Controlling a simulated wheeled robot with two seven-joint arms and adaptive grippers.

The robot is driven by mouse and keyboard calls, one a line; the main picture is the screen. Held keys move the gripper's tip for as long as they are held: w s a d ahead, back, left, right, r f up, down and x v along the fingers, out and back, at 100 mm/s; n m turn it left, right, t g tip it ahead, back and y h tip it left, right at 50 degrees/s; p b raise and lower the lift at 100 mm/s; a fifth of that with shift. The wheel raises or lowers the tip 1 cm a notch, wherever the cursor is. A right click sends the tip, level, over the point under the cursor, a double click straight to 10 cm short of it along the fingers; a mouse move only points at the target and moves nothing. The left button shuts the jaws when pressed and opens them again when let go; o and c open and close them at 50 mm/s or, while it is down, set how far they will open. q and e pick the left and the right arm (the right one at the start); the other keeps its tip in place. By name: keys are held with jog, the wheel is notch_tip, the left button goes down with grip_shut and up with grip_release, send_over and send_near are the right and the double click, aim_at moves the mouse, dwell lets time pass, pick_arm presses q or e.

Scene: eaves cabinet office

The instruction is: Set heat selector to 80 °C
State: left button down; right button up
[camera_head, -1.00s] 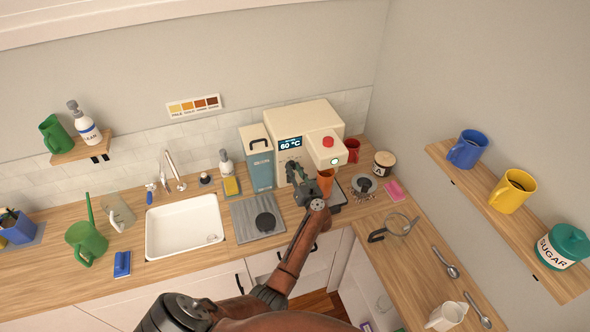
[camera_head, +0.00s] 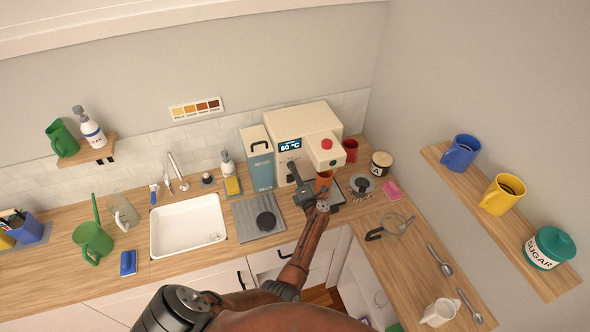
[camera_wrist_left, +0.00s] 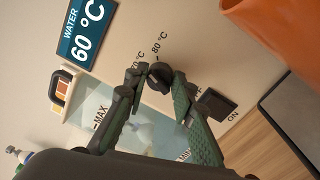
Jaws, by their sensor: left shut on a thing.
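The cream coffee machine (camera_head: 305,122) stands at the back of the counter. Its display (camera_wrist_left: 86,28) reads WATER 60 °C. The heat selector, a small dark knob (camera_wrist_left: 160,77), is on its front panel. The 80 °C mark shows just above the knob and a partly covered mark, seemingly 70 °C, to its left. My left gripper (camera_head: 297,176) is at the front panel, its green-padded fingers shut on the knob from both sides. The knob's pointer is hard to make out. My right gripper is not in view.
A dark switch (camera_wrist_left: 214,104) marked ON sits close beside one finger. An orange cup (camera_head: 323,181) stands under the machine's spout, near my gripper. A water tank (camera_head: 259,166) is left of the machine.

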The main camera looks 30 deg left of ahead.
pick_arm(q)
jog(key=shift+a+r+m+t+p, duration=0.15)
jog(key=shift+m+p, duration=0.5)
jog(key=shift+m, duration=0.95)
jog(key=shift+r+m+t+p, duration=0.15)
jog(key=shift+m+p, duration=0.45)
jog(key=shift+m, duration=1)
jog(key=shift+f, duration=0.1)
jog(key=c, duration=2)
grip_release()
jog(key=shift+c, duration=0.2)
jog(key=o, duration=0.4)
jog(key=shift+w+f, duration=0.1)
jog(key=shift+f, duration=0.1)
